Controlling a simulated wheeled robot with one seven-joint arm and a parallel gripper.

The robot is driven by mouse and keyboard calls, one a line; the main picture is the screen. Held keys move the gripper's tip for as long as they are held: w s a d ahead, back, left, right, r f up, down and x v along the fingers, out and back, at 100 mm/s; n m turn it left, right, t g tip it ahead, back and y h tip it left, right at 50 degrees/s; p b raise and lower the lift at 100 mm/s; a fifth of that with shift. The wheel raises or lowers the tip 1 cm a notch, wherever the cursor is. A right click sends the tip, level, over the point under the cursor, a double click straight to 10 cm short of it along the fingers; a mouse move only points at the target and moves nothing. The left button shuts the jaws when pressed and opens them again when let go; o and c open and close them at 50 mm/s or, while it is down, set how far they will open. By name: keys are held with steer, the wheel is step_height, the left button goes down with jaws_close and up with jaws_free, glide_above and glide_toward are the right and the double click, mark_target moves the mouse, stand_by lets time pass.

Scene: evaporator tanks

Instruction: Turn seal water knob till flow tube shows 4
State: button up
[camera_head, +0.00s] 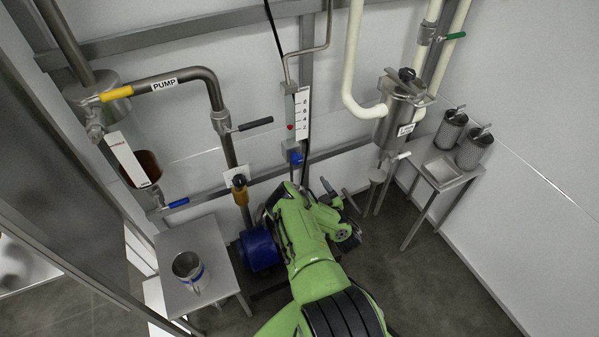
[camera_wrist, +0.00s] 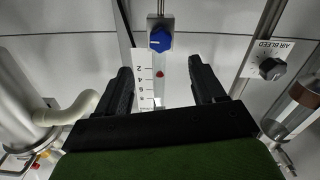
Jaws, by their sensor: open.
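The blue seal water knob (camera_head: 296,158) sits at the foot of the flow tube on the back wall. In the wrist view the knob (camera_wrist: 160,39) has a white pointer line and appears just beyond my fingertips. The flow tube (camera_head: 291,108) stands beside a white numbered scale (camera_head: 303,112). Its red float (camera_head: 291,127) is low, about level with the 2. The wrist view shows the scale upside down, with the float (camera_wrist: 160,74) between my fingers.
An AIR BLEED knob (camera_wrist: 271,68) is right of my gripper in the wrist view. A steel pot (camera_wrist: 22,118) and pale pipe are on its left. A blue motor (camera_head: 260,249) stands beside my arm. Small tables (camera_head: 176,240) flank the pump area.

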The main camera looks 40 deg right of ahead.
mark_target(298, 162)
steer(key=b+x, duration=0.2)
steer(key=x, duration=0.4)
steer(key=b+x, duration=0.2)
steer(key=x, duration=0.4)
steer(key=shift+a+r, duration=0.1)
steer(key=shift+r, duration=0.1)
steer(key=shift+c, duration=0.3)
steer(key=c, duration=1)
steer(key=shift+s+r+m+p, duration=0.15)
steer(key=shift+r+m+p, duration=0.05)
steer(key=shift+m+p, duration=1.5)
steer(key=shift+m, duration=0.3)
steer(key=shift+f+m, duration=0.25)
steer(key=shift+m, duration=0.55)
steer(key=o, duration=1.1)
steer(key=shift+c, duration=0.2)
